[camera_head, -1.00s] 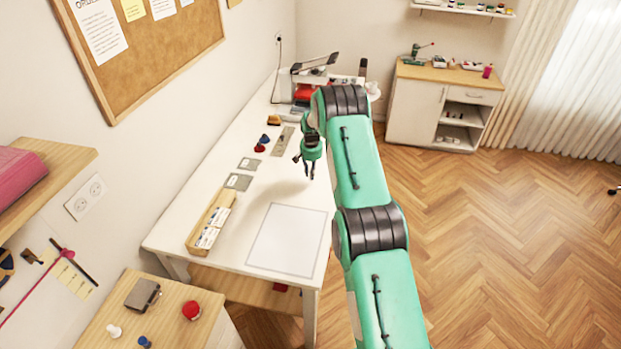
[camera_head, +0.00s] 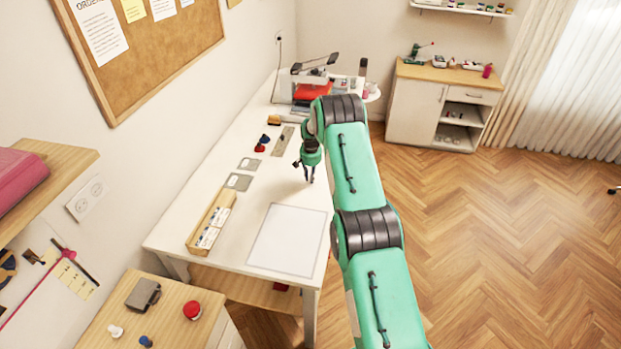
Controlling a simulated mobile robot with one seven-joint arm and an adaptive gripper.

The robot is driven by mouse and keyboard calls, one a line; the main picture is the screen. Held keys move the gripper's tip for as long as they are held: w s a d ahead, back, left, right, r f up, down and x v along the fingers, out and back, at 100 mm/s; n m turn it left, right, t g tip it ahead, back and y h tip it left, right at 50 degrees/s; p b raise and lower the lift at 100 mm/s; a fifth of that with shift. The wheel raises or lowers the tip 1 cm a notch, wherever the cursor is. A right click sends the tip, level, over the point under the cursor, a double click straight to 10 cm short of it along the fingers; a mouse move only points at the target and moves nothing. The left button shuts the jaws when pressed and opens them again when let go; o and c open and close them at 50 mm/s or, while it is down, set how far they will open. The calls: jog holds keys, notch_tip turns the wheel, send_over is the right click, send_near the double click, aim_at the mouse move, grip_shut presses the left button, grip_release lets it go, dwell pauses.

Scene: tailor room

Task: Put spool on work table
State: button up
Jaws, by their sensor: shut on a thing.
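The work table (camera_head: 180,226) is the long white table along the left wall. My gripper (camera_head: 308,181) points down over its right side, beyond the pale rectangular mat (camera_head: 287,240). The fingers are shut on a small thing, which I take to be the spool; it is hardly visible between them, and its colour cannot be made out. The fingertips are close to the tabletop; whether the held thing touches it cannot be told. My arm hides part of the table's right edge.
A wooden box (camera_head: 193,243) with white packets, grey cards (camera_head: 238,182) and small red and blue items (camera_head: 260,147) lie left of my gripper. A machine (camera_head: 310,85) stands at the far end. A near wooden cabinet (camera_head: 205,334) holds a red item (camera_head: 192,310).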

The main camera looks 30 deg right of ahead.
jog(key=shift+f, duration=0.4)
jog(key=o, duration=0.7)
jog(key=shift+r, duration=0.1)
jog(key=shift+r, duration=0.15)
notch_tip(320, 180, up, 12)
jog(key=s+b, duration=0.1)
jog(key=shift+a, duration=0.25)
dwell(0.4)
dwell(0.4)
